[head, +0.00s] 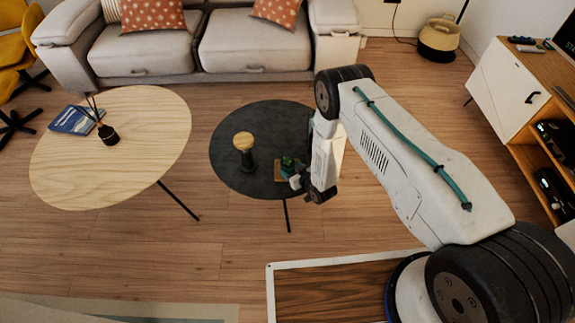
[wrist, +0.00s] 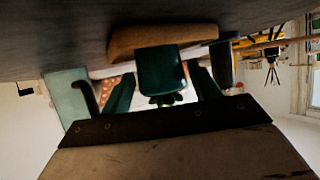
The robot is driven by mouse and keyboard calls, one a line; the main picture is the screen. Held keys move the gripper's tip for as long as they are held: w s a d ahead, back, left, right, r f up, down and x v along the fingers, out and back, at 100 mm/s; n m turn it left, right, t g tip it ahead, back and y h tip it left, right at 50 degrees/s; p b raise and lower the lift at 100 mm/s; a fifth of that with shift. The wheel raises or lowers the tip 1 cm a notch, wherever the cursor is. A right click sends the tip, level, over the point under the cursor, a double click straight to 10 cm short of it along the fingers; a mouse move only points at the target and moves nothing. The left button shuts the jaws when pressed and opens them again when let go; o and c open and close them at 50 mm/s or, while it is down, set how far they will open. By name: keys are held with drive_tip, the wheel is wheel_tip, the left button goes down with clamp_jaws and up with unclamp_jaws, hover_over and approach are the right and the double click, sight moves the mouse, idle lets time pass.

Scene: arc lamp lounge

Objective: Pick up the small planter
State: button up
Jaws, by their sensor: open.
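The small planter (head: 287,161), a dark teal pot with a green plant, stands near the front right of the round dark table (head: 232,178). A tan wooden piece is beside or under it. In the wrist view, which is upside down, the planter (wrist: 162,70) is in the middle, with its leaves pointing down the picture. The tan wooden piece (wrist: 165,38) is by its base. My gripper (head: 297,182) is at the planter, low over the table's front right edge. Its fingers are open, one on each side of the pot in the wrist view. I cannot tell if they touch it.
A dark object with a round wooden top (head: 244,143) stands left of the planter on the same table. A pale wooden table (head: 150,115) with a blue book and a reed diffuser is at left. A sofa (head: 250,45) is behind; a cabinet (head: 505,85) is at right.

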sight(287, 166)
drive_tip(key=x, duration=0.3)
drive_tip(key=shift+w, duration=0.25)
drive_tip(key=c, duration=0.7)
drive_tip(key=shift+c, duration=0.2)
